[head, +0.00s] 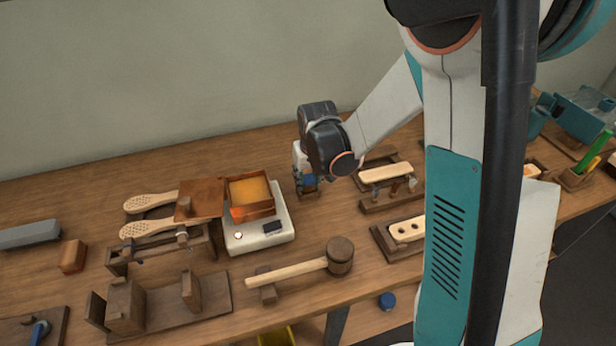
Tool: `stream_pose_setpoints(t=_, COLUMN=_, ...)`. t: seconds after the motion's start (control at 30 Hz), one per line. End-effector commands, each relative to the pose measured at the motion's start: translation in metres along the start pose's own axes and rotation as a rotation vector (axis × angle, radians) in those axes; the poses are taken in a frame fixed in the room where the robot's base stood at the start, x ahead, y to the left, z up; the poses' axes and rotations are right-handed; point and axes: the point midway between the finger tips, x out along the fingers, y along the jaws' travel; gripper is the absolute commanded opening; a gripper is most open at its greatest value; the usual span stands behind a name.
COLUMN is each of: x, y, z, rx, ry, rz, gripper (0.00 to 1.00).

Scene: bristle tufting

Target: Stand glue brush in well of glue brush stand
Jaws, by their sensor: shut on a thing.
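My gripper (308,182) points down at mid-table, just right of the white scale, and is small and partly hidden by my dark wrist. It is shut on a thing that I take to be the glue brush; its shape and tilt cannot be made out. Small dark wooden parts show around the fingertips; I cannot tell whether they belong to the glue brush stand or to the held thing. No well is clearly visible there. A low wooden rack (376,207) with several short upright pieces stands right of the gripper.
The white scale (262,240) with an orange-filled wooden box (250,196) stands left of the gripper. A mallet (340,256) lies in front. A pale brush block (386,172) lies behind the rack, and a drilled block (406,229) is nearer. Bare table separates gripper and mallet.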

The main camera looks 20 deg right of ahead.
Motion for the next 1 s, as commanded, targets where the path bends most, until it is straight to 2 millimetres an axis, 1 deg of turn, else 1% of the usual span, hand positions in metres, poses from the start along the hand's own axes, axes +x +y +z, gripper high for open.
stream_pose_setpoints(t=0.43, x=0.0002, y=0.0000, z=0.0000, rx=0.000, ry=0.000, rz=0.000, gripper=0.10)
stream_pose_setpoints(t=0.87, x=0.0058, y=0.0000, z=0.0016, rx=0.000, ry=0.000, rz=0.000, gripper=0.10)
stream_pose_setpoints(t=0.9, x=0.0060, y=0.0000, z=0.0016, rx=0.000, ry=0.000, rz=0.000, gripper=0.35)
stream_pose_setpoints(t=1.0, x=0.0054, y=0.0000, z=0.0015, rx=0.000, ry=0.000, rz=0.000, gripper=0.56)
